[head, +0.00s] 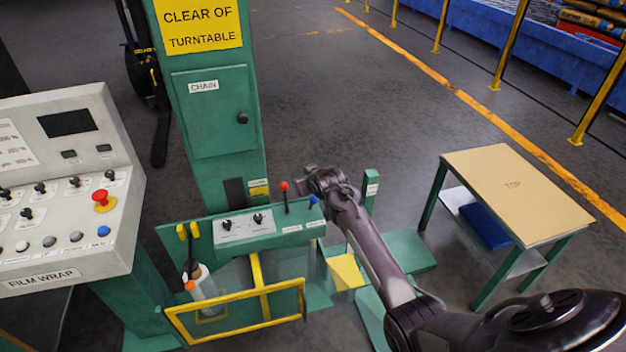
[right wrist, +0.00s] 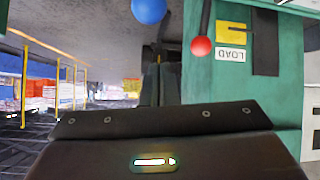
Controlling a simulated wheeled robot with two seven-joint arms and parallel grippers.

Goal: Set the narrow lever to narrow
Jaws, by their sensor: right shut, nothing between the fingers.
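Two ball-topped levers stand on the right part of a green control box (head: 262,231). One has a red ball (head: 283,186) on a dark upright stalk, the other a blue ball (head: 313,200). The small labels under them are too small to read, so I cannot tell which is the narrow lever. My right gripper (head: 308,180) is shut and empty, just behind and above the blue ball. The right wrist view appears upside down; the blue ball (right wrist: 149,9) and the red ball (right wrist: 201,46) show near the fingers, apart from them. My left gripper is not in view.
A green column (head: 215,110) stands behind the control box. A film wrap console (head: 65,190) is at left. A yellow frame (head: 240,312) and a bottle (head: 202,284) are below the box. A small table (head: 505,185) stands at right, with open floor behind.

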